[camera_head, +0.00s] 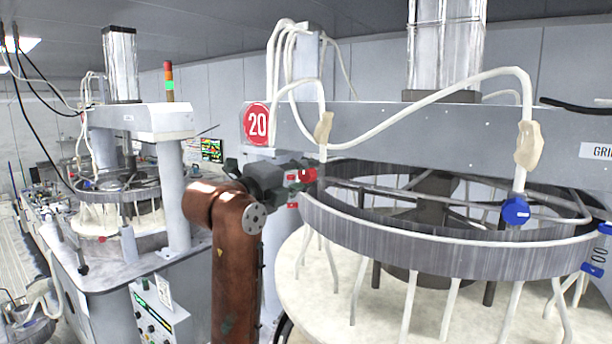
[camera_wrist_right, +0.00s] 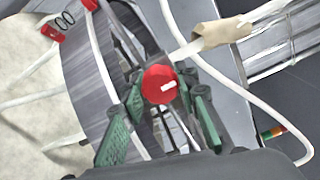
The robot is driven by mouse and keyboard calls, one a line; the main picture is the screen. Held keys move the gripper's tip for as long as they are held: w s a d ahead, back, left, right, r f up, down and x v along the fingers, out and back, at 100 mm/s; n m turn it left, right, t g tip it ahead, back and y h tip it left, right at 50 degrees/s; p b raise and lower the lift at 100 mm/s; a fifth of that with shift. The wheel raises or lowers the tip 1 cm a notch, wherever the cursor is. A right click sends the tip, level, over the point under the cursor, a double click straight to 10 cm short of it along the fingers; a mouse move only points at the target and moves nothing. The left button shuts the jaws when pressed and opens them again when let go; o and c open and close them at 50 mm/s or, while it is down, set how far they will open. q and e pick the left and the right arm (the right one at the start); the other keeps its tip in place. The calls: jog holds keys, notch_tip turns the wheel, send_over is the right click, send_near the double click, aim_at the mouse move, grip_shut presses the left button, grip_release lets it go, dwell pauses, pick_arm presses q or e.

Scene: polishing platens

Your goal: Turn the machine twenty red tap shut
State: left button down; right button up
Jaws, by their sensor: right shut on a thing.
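The red tap (camera_head: 308,175) sits on the white hose at the near left of the machine ring, under the round red sign (camera_head: 257,124) marked 20. In the right wrist view the red tap (camera_wrist_right: 158,84) is a round knob with a short white mark, between the green fingers. My right gripper (camera_head: 298,181) reaches it from the left and is shut on it. The right gripper (camera_wrist_right: 166,92) also shows in the wrist view, one finger on each side of the knob. My left gripper is in neither view.
A grey ring (camera_head: 450,250) on thin legs stands over a pale platen (camera_head: 310,290). A blue tap (camera_head: 516,211) hangs on another hose at right. A grey beam (camera_head: 400,125) crosses above. A second machine (camera_head: 150,120) stands at left.

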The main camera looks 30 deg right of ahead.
jog(key=o, duration=1.2)
jog(key=shift+a, duration=0.15)
jog(key=v, duration=1.2)
